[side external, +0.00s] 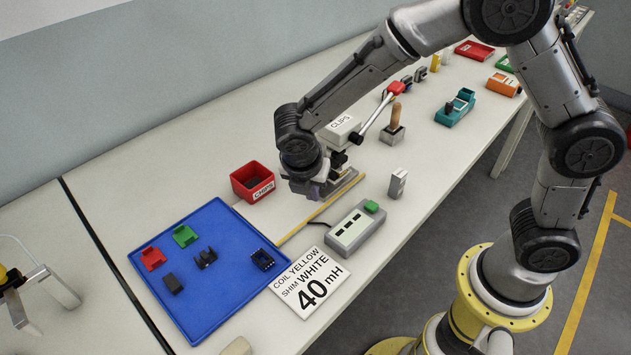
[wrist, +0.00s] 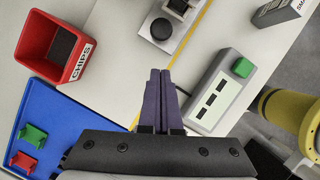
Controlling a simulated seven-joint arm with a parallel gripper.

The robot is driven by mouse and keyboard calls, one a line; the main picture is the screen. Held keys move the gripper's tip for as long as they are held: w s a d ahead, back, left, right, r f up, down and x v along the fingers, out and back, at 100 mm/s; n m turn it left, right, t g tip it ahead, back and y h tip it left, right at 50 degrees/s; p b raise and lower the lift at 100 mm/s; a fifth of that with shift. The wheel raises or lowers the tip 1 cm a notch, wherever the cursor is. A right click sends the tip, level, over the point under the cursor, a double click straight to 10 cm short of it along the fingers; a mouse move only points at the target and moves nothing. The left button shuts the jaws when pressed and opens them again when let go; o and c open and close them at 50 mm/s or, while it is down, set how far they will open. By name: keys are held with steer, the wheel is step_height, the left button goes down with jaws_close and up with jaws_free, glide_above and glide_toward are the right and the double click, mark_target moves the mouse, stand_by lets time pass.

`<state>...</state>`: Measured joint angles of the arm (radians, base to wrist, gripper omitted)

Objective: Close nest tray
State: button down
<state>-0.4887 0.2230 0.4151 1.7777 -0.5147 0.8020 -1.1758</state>
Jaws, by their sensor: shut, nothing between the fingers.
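The nest tray, as far as I can tell, is the grey metal plate (wrist: 172,38) at the top of the wrist view. It has a round dark knob (wrist: 161,28) near its front end and a black block behind it. In the side view the plate (side external: 349,183) shows partly behind my gripper, at the foot of the white press labelled CLIPS (side external: 341,131). My gripper (wrist: 160,72) is shut and empty, its purple fingers below the plate's front end in the wrist view. In the side view my gripper (side external: 315,192) hides part of the plate. I cannot tell how far the tray is out.
A red CHIPS bin (side external: 252,182) and a blue mat (side external: 200,315) with several small parts lie left. A grey box with a green button (side external: 355,229) stands right. The press's red-ended lever (side external: 378,112) reaches up. Bare table lies between bin and plate.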

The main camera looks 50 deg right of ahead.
steer(key=a+v, duration=0.1)
steer(key=v, duration=0.8)
steer(key=s+d+r+m+t+y, duration=0.1)
steer(key=s+d+r+m, duration=0.25)
steer(key=d+r, duration=0.3)
steer(key=s+d+r+m+t+y, duration=0.1)
steer(key=s+d+r+m, duration=0.3)
steer(key=d, duration=0.3)
steer(key=s+d+f+m+t+y, duration=0.1)
steer(key=s+f+m, duration=0.1)
steer(key=s+m, duration=1)
steer(key=m, duration=0.4)
steer(key=shift+s+d+f+t+y, duration=0.2)
steer(key=shift+d+f+t+y, duration=0.1)
steer(key=shift+d+y, duration=0.1)
